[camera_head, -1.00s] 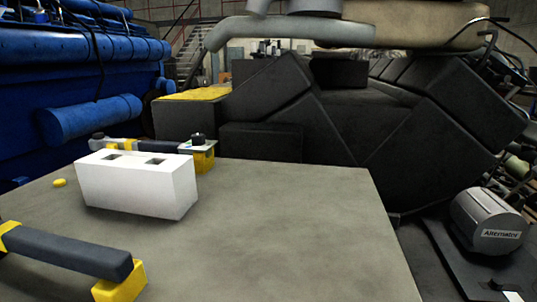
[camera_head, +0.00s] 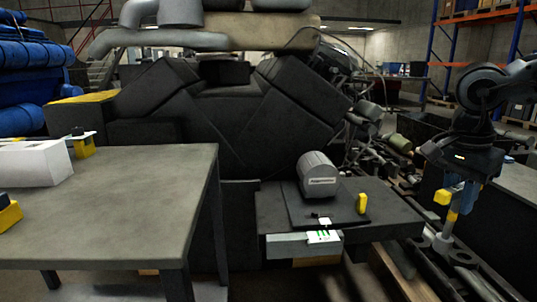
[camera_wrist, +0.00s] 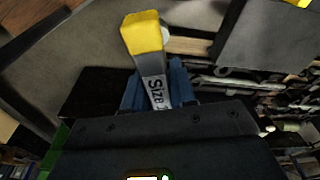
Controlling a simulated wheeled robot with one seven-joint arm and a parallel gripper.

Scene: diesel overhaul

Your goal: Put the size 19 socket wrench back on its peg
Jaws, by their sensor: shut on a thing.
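My gripper (camera_head: 460,194) is at the right of the head view, pointing down, with blue fingers. It is shut on a wrench (camera_wrist: 152,72), which shows in the wrist view as a grey bar with a yellow end between the blue fingers. Its label reads "Size 1" with the second digit hidden, so I cannot confirm 19. In the head view, yellow parts of the wrench (camera_head: 453,215) show below and beside the fingers. The peg for it cannot be told for certain; a yellow holder (camera_head: 83,151) with a dark knob stands on the left table.
The grey table (camera_head: 130,200) carries a white block (camera_head: 40,165) and another yellow holder (camera_head: 9,217) at left. A low black bench (camera_head: 390,220) holds the alternator (camera_head: 317,176) and a small yellow piece (camera_head: 362,203). A large black engine (camera_head: 240,120) stands behind.

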